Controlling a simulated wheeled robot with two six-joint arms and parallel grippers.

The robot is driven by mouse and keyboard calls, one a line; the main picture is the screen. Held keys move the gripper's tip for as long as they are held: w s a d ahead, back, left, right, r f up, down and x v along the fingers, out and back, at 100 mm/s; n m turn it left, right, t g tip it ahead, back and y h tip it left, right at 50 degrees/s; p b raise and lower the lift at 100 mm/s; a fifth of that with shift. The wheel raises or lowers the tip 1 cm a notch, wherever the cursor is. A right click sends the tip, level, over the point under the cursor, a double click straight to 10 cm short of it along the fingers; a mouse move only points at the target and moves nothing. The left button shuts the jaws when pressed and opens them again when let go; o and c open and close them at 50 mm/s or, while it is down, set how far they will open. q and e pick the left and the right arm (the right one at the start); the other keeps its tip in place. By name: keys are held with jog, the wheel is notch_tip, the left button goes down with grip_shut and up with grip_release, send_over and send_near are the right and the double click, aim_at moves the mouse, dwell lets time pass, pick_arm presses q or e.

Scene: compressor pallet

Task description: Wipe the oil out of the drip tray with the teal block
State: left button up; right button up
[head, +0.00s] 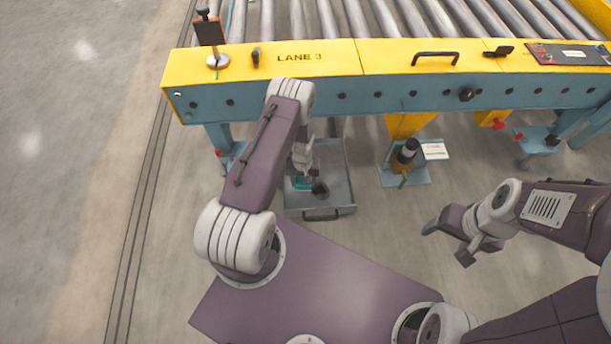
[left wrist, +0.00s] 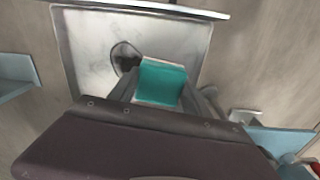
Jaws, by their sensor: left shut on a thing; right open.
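The grey metal drip tray (head: 337,163) lies on the floor under the front edge of the conveyor. It fills the upper part of the left wrist view (left wrist: 90,50). A dark oil patch (head: 320,189) shows in the tray, and it also shows in the left wrist view (left wrist: 125,57), just left of the block. My left gripper (head: 303,180) reaches down into the tray, shut on the teal block (left wrist: 160,82). The arm partly hides the block in the head view. Whether the block touches the tray floor, I cannot tell. My right gripper (head: 447,242) is open and empty over the floor.
The yellow and blue conveyor (head: 370,75) with rollers runs across the back, above the tray. A blue foot plate (head: 400,178) with a dark-topped fitting (head: 407,152) stands right of the tray. A conveyor leg (head: 222,140) stands left. Floor is clear at far left.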

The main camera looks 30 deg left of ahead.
pick_arm(q)
jog(key=b, duration=0.6)
send_over(303, 194)
jog(key=shift+w+f, duration=0.2)
jog(key=shift+f, duration=2.75)
jog(key=shift+f+b, duration=0.55)
jog(key=shift+f, duration=0.45)
